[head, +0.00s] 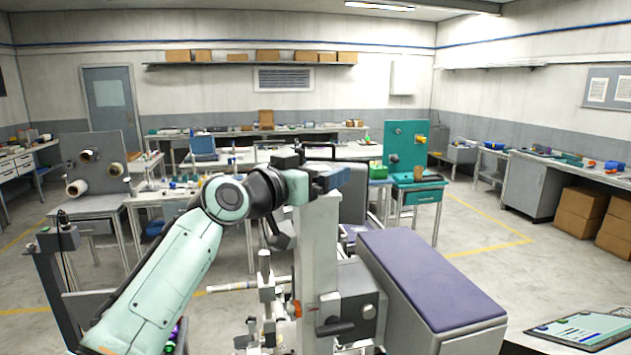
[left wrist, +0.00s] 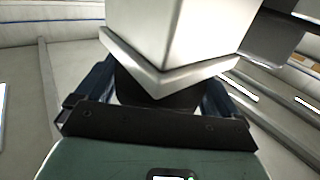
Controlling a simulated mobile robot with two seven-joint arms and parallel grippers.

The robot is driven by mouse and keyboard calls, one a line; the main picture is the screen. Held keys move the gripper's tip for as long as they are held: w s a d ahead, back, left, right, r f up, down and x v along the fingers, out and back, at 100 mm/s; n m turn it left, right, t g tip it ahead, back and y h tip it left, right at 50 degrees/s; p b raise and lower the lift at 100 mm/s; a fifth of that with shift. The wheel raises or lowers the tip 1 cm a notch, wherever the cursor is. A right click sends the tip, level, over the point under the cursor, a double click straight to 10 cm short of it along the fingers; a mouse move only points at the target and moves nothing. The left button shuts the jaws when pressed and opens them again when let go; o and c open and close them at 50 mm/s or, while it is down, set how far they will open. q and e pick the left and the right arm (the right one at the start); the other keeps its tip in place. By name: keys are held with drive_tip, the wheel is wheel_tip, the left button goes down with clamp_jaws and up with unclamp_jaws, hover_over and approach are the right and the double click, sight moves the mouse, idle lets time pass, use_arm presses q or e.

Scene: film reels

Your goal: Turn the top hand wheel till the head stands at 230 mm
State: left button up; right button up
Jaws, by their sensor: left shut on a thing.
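A pale upright column (head: 318,250) stands in front of me in the head view. A grey carriage with a dark crank and round knobs, which looks like the head (head: 358,300), sits on its lower right side. My left gripper (head: 332,180) is at the column's top and is shut. In the left wrist view its blue fingers (left wrist: 158,98) close on a dark part, the top hand wheel (left wrist: 155,94), right beside the column's pale end (left wrist: 175,50). The gripper mostly hides the wheel in the head view. I cannot read a millimetre scale. My right gripper is not in view.
A grey block with a purple top (head: 425,275) stands right of the column. A small stand with rods (head: 266,300) is left of it. A teal panel (head: 405,145) and crowded benches stand behind. Open floor (head: 480,235) lies to the right.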

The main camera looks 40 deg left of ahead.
use_arm(q)
drive_tip(key=m+h, duration=0.1)
drive_tip(key=h, duration=0.1)
drive_tip(key=shift+f+m+h+b, duration=0.15)
drive_tip(key=shift+m+h+b, duration=0.15)
drive_tip(key=m+h, duration=0.1)
drive_tip(key=h, duration=0.1)
drive_tip(key=shift+w+a+m+g+h+p, duration=0.1)
drive_tip(key=shift+m+g+h+p, duration=0.2)
drive_tip(key=shift+m+g, duration=0.1)
drive_tip(key=m+h+p, duration=0.1)
drive_tip(key=m+g+h, duration=0.1)
drive_tip(key=h, duration=0.1)
drive_tip(key=m+g+h+p, duration=0.1)
drive_tip(key=shift+r+p, duration=0.3)
drive_tip(key=shift+f+m+g+h+p, duration=0.1)
drive_tip(key=shift+m+g+h+p, duration=0.3)
drive_tip(key=shift+h, duration=0.4)
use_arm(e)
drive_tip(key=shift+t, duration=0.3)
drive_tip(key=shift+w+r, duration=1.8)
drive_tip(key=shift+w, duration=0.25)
use_arm(q)
drive_tip(key=o, duration=0.7)
drive_tip(key=shift+c, duration=0.2)
drive_tip(key=v, duration=1.3)
drive_tip(key=shift+s, duration=0.2)
